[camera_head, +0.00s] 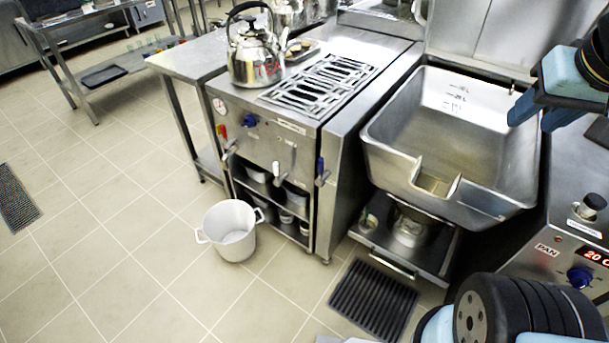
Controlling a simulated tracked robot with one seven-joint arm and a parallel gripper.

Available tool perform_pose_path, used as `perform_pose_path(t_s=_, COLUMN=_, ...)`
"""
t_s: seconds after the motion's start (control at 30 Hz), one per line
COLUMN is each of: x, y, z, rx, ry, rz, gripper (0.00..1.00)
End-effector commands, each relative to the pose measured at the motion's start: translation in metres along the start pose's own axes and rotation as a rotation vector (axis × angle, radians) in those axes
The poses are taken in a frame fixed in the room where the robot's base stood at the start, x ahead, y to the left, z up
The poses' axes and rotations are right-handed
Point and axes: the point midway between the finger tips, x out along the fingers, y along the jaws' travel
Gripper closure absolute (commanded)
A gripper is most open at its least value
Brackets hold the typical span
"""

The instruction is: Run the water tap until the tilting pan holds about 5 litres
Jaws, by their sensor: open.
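The tilting pan (395,150) is a deep steel basin with a pouring lip at its front, right of centre. Level marks show on its back wall. I see no clear water surface in it. A small brass-coloured fitting (512,89) shows at the pan's back right; I cannot tell if it is the water tap. A lever with a blue handle (321,168) is on the cooker front; what it works is unclear. My gripper (532,118) is open, light blue, over the pan's right side in the picture. It seems to hold nothing.
A control panel marked PAN (547,250) has a black knob (594,202), a blue knob (580,276) and a red display. A kettle (255,55) stands on the cooker. A white bucket (231,232) and floor grate (373,299) are in front. The left floor is mostly clear.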

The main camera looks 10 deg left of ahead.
Motion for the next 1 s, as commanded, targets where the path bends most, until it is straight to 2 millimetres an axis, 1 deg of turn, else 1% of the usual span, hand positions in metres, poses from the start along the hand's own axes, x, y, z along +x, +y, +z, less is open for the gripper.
perform_pose_path(t_s=0.03, x=0.0, y=0.0, z=0.0, rx=0.0, ry=0.0, rz=0.0, gripper=0.55)
perform_pose_path(t_s=0.13, x=0.002, y=-0.001, z=-0.002, rx=-0.008, ry=-0.007, rz=-0.002, gripper=0.45)
perform_pose_path(t_s=0.27, x=0.012, y=-0.003, z=-0.007, rx=-0.047, ry=-0.042, rz=-0.01, gripper=0.45)
perform_pose_path(t_s=0.37, x=0.028, y=-0.01, z=-0.015, rx=-0.104, ry=-0.091, rz=-0.017, gripper=0.45)
perform_pose_path(t_s=0.57, x=0.069, y=-0.023, z=-0.031, rx=-0.254, ry=-0.204, rz=-0.018, gripper=0.45)
perform_pose_path(t_s=0.7, x=0.099, y=-0.037, z=-0.038, rx=-0.367, ry=-0.279, rz=-0.009, gripper=0.45)
perform_pose_path(t_s=1.0, x=0.166, y=-0.073, z=-0.044, rx=-0.628, ry=-0.427, rz=0.043, gripper=0.45)
